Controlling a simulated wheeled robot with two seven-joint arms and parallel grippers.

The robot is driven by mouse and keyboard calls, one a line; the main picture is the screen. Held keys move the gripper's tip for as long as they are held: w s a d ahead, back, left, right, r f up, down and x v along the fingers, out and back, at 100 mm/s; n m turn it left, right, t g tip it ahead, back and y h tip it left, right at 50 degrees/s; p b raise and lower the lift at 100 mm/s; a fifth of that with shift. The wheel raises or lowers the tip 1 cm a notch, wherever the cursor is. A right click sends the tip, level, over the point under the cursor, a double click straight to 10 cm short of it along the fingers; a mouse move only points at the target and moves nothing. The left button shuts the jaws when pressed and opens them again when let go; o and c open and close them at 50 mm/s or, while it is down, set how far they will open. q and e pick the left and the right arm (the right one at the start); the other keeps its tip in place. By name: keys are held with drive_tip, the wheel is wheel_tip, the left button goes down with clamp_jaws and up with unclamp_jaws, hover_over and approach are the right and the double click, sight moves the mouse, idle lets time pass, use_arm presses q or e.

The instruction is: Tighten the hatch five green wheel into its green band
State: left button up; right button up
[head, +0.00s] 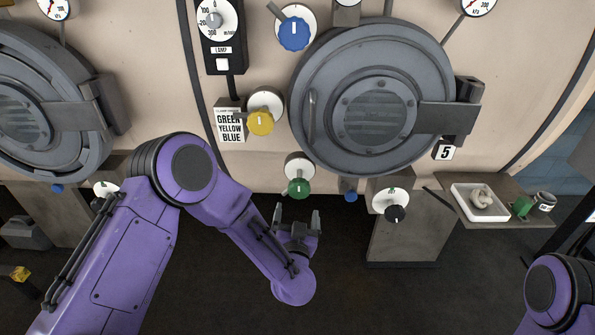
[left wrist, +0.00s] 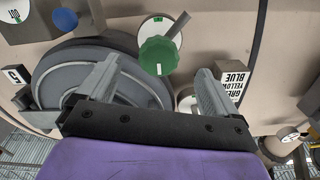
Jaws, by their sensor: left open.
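The green wheel (head: 298,187) sits low on its white dial (head: 299,166), below and left of the round hatch marked 5 (head: 374,100). It also shows in the left wrist view (left wrist: 159,55), with a white pointer mark, in front of its dial (left wrist: 163,27). A small green patch shows on the dial face; the full extent of the band is not clear. My left gripper (head: 297,216) is open and empty, just below the wheel in the head view. In the left wrist view the wheel appears between the two fingers, beyond their tips, apparently apart. My right gripper is out of view.
A yellow wheel (head: 260,122) and a blue wheel (head: 294,34) are on dials above. A sign (head: 230,125) reads GREEN YELLOW BLUE. A black knob (head: 395,213) is at right. A shelf holds a white tray (head: 460,210). Open floor lies below my left gripper.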

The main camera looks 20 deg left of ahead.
sight(298, 193)
use_arm(q)
drive_tip(key=x, duration=0.3)
drive_tip(key=p+x, duration=0.1)
drive_tip(key=x, duration=0.3)
drive_tip(key=r+p+x, duration=0.1)
drive_tip(key=x, duration=0.2)
drive_tip(key=shift+w+r, duration=0.1)
drive_tip(key=shift+w, duration=0.1)
drive_tip(key=shift+w+a, duration=0.1)
drive_tip(key=shift+w, duration=0.2)
drive_tip(key=c, duration=1)
